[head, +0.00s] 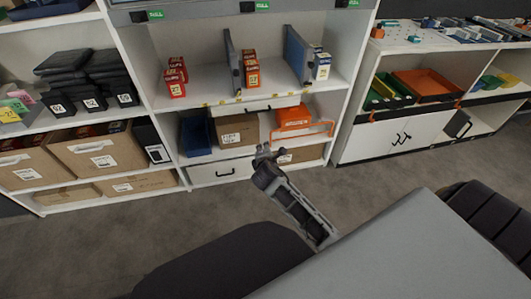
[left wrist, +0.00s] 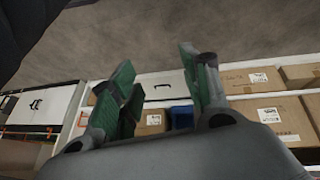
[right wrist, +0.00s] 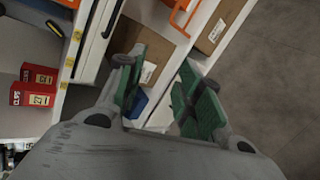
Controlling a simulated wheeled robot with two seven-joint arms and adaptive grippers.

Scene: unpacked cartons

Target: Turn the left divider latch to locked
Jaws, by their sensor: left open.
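Two upright grey dividers stand on the middle bay's shelf in the head view, a left divider (head: 232,62) and a right divider (head: 297,56). The left divider's latch is too small to make out. My right gripper (head: 267,153) is in front of the lower shelf, below the dividers and apart from them. In the right wrist view my right gripper (right wrist: 161,64) is open and empty, with cartons beyond it. My left gripper is outside the head view. In the left wrist view my left gripper (left wrist: 157,65) is open and empty, facing the lower shelves and floor.
Red boxes (head: 252,72) stand between the dividers, and more red boxes (head: 175,78) stand left of them. A white drawer (head: 255,107) sits below the shelf edge. A blue bin (head: 195,133) and an orange crate (head: 296,118) are underneath. The floor (head: 90,240) in front is clear.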

